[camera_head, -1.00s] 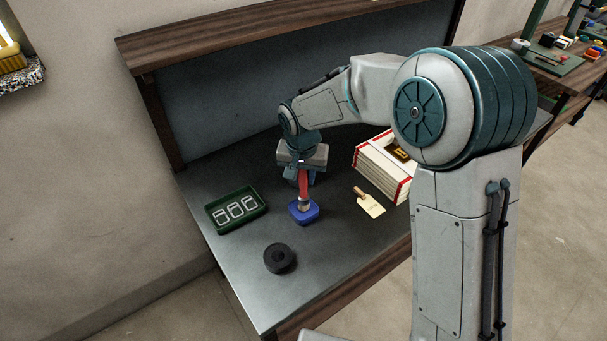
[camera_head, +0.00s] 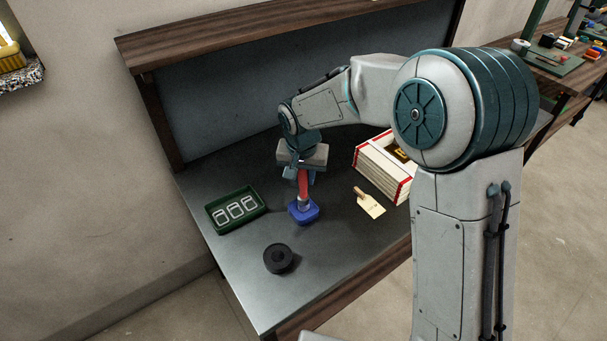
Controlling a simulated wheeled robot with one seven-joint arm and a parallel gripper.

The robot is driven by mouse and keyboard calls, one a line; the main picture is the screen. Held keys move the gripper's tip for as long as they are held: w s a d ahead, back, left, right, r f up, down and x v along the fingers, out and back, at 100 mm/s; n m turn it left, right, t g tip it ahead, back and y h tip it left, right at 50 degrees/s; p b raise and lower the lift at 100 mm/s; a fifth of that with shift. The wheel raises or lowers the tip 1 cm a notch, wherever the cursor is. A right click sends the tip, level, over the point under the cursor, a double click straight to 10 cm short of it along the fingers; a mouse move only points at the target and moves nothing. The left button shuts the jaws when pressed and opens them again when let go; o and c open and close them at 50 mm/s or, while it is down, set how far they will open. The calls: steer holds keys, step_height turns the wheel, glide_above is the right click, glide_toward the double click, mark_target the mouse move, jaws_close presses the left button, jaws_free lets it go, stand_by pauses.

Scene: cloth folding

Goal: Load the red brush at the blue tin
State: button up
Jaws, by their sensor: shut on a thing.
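The red brush (camera_head: 303,183) is upright in my gripper (camera_head: 303,172), which is shut on its handle. The brush points down, with its pale ferrule at the blue tin (camera_head: 303,213). The blue tin stands on the grey table below my gripper. The bristles are hidden, and the brush's lower end appears to be inside the tin; I cannot tell how deep.
A green tray (camera_head: 262,207) with several pale outlined shapes lies to the left. A black round thing (camera_head: 278,258) is in front. A cream tag or small brush (camera_head: 369,203) and a red-and-white book-like block (camera_head: 384,168) are to the right. The table's front (camera_head: 315,290) is clear.

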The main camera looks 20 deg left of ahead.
steer(key=shift+r+p, duration=2.05)
steer(key=shift+r, duration=1.45)
